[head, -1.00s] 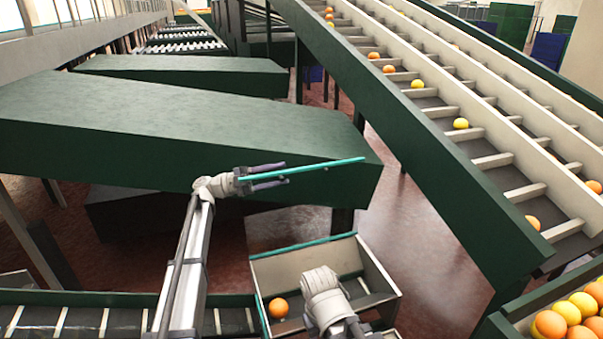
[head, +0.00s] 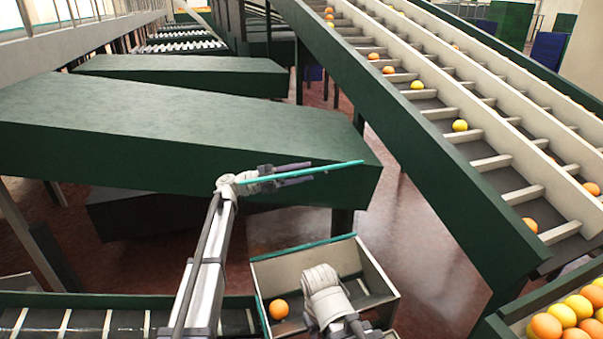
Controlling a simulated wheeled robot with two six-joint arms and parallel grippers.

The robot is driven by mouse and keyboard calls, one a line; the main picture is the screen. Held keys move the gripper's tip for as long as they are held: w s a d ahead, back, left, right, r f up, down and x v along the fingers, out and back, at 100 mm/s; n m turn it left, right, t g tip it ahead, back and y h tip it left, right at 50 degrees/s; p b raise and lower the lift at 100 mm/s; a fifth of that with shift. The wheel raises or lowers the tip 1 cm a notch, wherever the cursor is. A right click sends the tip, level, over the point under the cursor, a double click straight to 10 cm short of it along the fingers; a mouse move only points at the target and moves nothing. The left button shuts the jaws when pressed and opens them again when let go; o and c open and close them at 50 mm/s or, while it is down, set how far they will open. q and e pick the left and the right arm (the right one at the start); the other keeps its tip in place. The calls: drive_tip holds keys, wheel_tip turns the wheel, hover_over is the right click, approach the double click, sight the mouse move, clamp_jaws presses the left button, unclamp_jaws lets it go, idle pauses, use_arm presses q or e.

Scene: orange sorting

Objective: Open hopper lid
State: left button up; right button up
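The open-topped hopper (head: 372,262) has pale walls and a teal back edge, with one orange (head: 278,309) inside at its left. A thin teal strip (head: 345,165), which looks like the lid seen edge-on, is above and behind it. I cannot see how it joins the hopper. My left gripper (head: 306,172) has its dark fingers apart, one on either side of the strip, with a gap showing. My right arm's pale wrist (head: 325,292) covers part of the hopper; its fingers are hidden.
A large dark green box structure (head: 180,135) stands behind the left gripper. A sloped conveyor (head: 425,140) carrying oranges and yellow fruit runs down the right. A fruit-filled bin (head: 570,317) is at the lower right. A low slatted conveyor (head: 75,318) lies at the lower left.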

use_arm(q)
clamp_jaws()
idle(1.1)
